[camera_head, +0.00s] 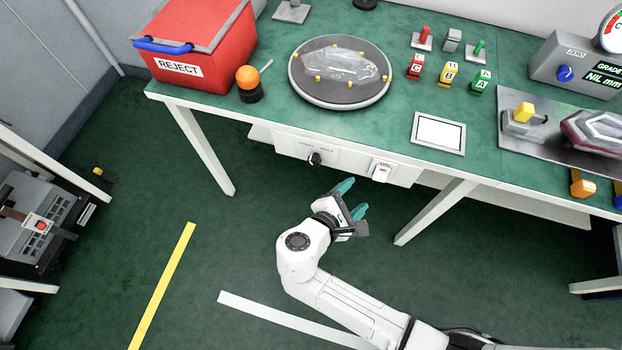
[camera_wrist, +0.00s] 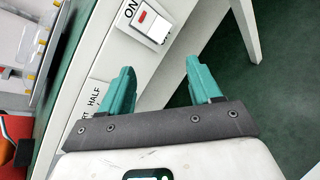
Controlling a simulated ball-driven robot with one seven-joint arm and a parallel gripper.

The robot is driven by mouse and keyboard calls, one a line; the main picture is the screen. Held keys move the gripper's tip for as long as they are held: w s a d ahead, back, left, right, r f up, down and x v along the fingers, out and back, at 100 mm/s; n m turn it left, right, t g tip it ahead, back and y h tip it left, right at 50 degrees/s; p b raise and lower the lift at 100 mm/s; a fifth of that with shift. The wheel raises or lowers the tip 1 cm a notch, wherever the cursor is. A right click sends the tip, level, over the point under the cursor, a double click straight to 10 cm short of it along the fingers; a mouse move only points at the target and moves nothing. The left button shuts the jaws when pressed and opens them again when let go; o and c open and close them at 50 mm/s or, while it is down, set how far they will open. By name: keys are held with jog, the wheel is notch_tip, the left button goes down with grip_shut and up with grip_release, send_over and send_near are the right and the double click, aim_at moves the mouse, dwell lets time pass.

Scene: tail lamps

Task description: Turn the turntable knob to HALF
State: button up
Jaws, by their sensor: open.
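The black turntable knob (camera_head: 315,159) sits on the white panel (camera_head: 345,162) under the front edge of the green bench. Two small labels stand above it, too small to read in the head view, as is the knob's pointing direction. My gripper (camera_head: 353,199) is in front of and to the right of the knob, apart from it, with its teal fingers spread and empty. In the wrist view my gripper (camera_wrist: 160,75) points along the white panel, with the HALF label (camera_wrist: 93,98) at its left. The knob does not show there. The turntable (camera_head: 350,100) carries a clear lamp piece.
A white switch (camera_head: 381,170) with a red mark is right of the knob; it also shows in the wrist view (camera_wrist: 150,22) beside an ON label. The bench leg (camera_head: 430,213) stands to the right. A red REJECT bin (camera_head: 195,75) and an orange beacon (camera_head: 248,79) are on the bench.

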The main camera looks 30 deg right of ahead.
aim_at(313, 165)
jog(key=w+a+f+n+t+b, duration=0.1)
jog(key=w+a+n+t+b, duration=0.1)
jog(key=a+n+t, duration=0.3)
jog(key=w+a+f+n+t+b, duration=0.1)
jog(key=w+a+n+t, duration=0.25)
jog(key=a, duration=0.35)
jog(key=shift+n+g+h, duration=0.3)
jog(key=shift+n+g, duration=0.05)
jog(key=shift+n, duration=0.1)
jog(key=x, duration=1)
jog(key=shift+s+d+f, duration=0.2)
jog(key=shift+s+f, duration=0.05)
jog(key=shift+s, duration=0.05)
jog(key=c, duration=1)
jog(key=shift+c, duration=0.2)
